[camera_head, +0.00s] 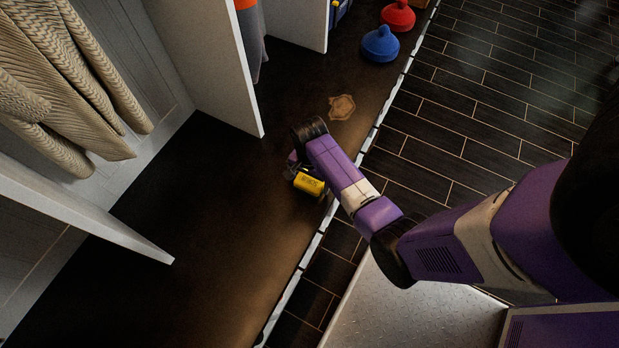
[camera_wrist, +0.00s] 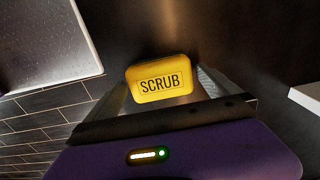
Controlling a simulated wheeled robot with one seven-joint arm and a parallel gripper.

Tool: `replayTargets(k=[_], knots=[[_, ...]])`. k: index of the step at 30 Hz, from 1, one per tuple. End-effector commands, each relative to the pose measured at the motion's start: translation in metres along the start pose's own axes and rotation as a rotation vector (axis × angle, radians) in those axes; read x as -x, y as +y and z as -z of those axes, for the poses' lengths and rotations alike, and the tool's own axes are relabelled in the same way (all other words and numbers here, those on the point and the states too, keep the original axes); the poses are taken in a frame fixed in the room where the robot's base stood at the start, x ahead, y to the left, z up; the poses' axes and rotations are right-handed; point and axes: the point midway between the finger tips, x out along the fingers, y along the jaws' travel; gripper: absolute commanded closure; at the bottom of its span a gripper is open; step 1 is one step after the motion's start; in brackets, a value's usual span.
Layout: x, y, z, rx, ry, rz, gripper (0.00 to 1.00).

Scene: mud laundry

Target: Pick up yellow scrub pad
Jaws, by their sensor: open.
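The yellow scrub pad (camera_wrist: 160,80) is a rounded block with the word SCRUB on its face. In the wrist view it sits between the two fingers of my gripper (camera_wrist: 164,88). The fingers stand open at its left and right sides; I cannot tell whether they touch it. In the head view the pad (camera_head: 309,185) shows at the end of my purple arm, over the dark brown bench surface (camera_head: 190,240). My gripper (camera_head: 305,178) is partly hidden there by my wrist. I cannot tell whether the pad rests on the surface.
White dividers (camera_head: 215,60) stand on the left, with a knitted beige garment (camera_head: 60,80) hanging between them. A tan patch (camera_head: 342,107) lies beyond my gripper. A blue cone-shaped object (camera_head: 380,45) and a red one (camera_head: 398,16) stand farther back. The near-left surface is clear.

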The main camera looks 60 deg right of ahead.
Motion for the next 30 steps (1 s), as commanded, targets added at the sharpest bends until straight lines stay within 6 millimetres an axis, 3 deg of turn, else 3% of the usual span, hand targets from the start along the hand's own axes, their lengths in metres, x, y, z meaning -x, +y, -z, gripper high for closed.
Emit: replayTargets(k=[3,11,20,30], knots=[[-0.0113,-0.0005,0.0003,0.000,0.000,0.001,0.00],[-0.0133,-0.0002,0.0001,0.000,0.001,0.001,0.00],[-0.0132,-0.0001,0.0001,0.001,0.001,0.001,0.55],[-0.0086,-0.0006,0.0005,0.001,0.002,0.002,0.55]])
